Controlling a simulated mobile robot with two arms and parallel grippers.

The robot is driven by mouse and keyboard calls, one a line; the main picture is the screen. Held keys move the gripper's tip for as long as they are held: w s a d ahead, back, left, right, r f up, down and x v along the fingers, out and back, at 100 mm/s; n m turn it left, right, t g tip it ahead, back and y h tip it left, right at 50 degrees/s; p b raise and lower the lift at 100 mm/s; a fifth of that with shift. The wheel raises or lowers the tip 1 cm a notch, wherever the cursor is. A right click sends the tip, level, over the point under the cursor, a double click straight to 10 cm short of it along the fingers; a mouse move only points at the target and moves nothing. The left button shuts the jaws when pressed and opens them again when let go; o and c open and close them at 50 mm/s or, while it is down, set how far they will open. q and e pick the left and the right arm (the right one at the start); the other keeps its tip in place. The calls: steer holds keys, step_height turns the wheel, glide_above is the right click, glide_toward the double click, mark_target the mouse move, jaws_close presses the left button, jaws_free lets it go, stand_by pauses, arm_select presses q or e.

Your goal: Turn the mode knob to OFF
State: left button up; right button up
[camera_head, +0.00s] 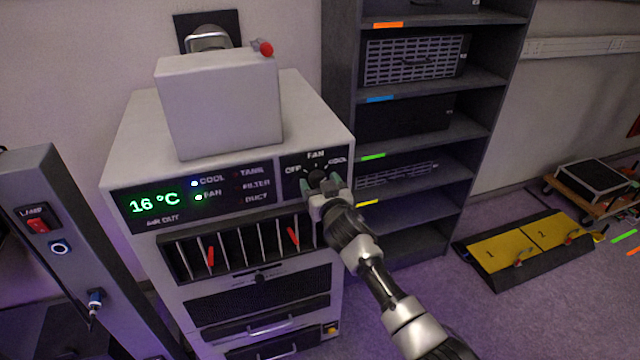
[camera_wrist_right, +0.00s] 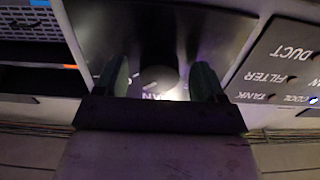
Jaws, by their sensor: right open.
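The mode knob (camera_head: 317,174) is a dark round knob on the black panel at the upper right of the white cooling unit. The labels OFF, FAN and COOL run around it from left to right. My right gripper (camera_head: 321,186) is at the knob, pointing up and left. In the right wrist view the knob (camera_wrist_right: 159,78) appears between the two open green fingers (camera_wrist_right: 161,80), with visible gaps at both sides. The panel looks upside down there, with FAN just below the knob. I cannot tell clearly where its pointer is set. My left gripper is not in view.
The unit's display (camera_head: 154,203) reads 16 °C, with lights lit beside COOL and FAN. A white box (camera_head: 220,105) stands on top. A dark shelf rack (camera_head: 480,120) stands close on the right, and a grey post (camera_head: 50,215) with a red switch on the left.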

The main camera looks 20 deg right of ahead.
steer(key=c, duration=0.9)
steer(key=shift+n, duration=0.3)
steer(key=n, duration=1.9)
steer(key=shift+d+r, duration=0.1)
steer(key=shift+d, duration=0.05)
steer(key=shift+n, duration=0.3)
